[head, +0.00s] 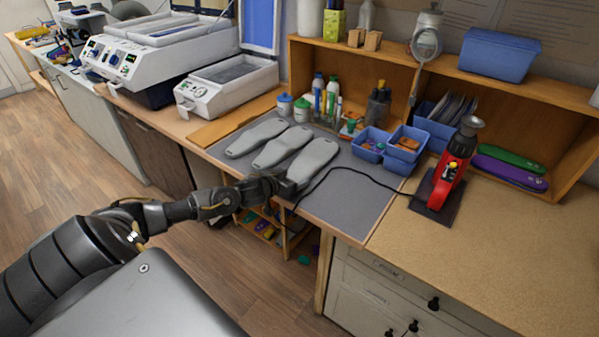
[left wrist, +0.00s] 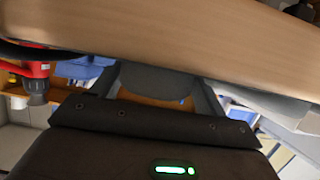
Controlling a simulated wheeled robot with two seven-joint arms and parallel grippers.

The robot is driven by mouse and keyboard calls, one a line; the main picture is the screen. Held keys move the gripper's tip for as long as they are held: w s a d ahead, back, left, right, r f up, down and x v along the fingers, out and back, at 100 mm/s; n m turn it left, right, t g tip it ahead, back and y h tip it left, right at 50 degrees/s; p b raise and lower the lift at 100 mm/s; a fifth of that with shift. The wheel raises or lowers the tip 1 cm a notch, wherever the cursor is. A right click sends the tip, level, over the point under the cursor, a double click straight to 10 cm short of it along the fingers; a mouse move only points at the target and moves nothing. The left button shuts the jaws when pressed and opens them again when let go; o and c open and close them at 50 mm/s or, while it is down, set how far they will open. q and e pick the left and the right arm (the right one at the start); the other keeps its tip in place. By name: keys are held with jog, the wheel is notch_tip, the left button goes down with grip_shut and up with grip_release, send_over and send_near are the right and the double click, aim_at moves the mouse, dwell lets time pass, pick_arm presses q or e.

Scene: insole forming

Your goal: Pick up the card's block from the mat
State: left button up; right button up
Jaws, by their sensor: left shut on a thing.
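Several grey insole-shaped blocks lie side by side on the dark grey mat (head: 352,208) in the head view: a far one (head: 257,137), a middle one (head: 282,147) and a near one (head: 313,160). My left gripper (head: 284,186) is at the front end of the near block, by the mat's front edge. In the left wrist view a rounded grey end (left wrist: 155,80) sits between the fingers of my left gripper (left wrist: 158,85), which is shut on it. The fingertips are partly hidden. No card can be made out. My right gripper is out of view.
A black cable (head: 345,168) runs over the mat to a red tool (head: 447,175) on the right. Blue bins (head: 369,146) and bottles (head: 332,88) stand behind the mat. White machines (head: 225,88) stand at the left.

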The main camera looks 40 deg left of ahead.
pick_arm(q)
jog(key=shift+r, duration=0.65)
jog(key=s+a+r+p, duration=0.1)
jog(key=s+a+r, duration=0.6)
jog(key=a+r, duration=0.4)
jog(key=shift+s+a+r, duration=0.3)
jog(key=shift+s+r, duration=0.1)
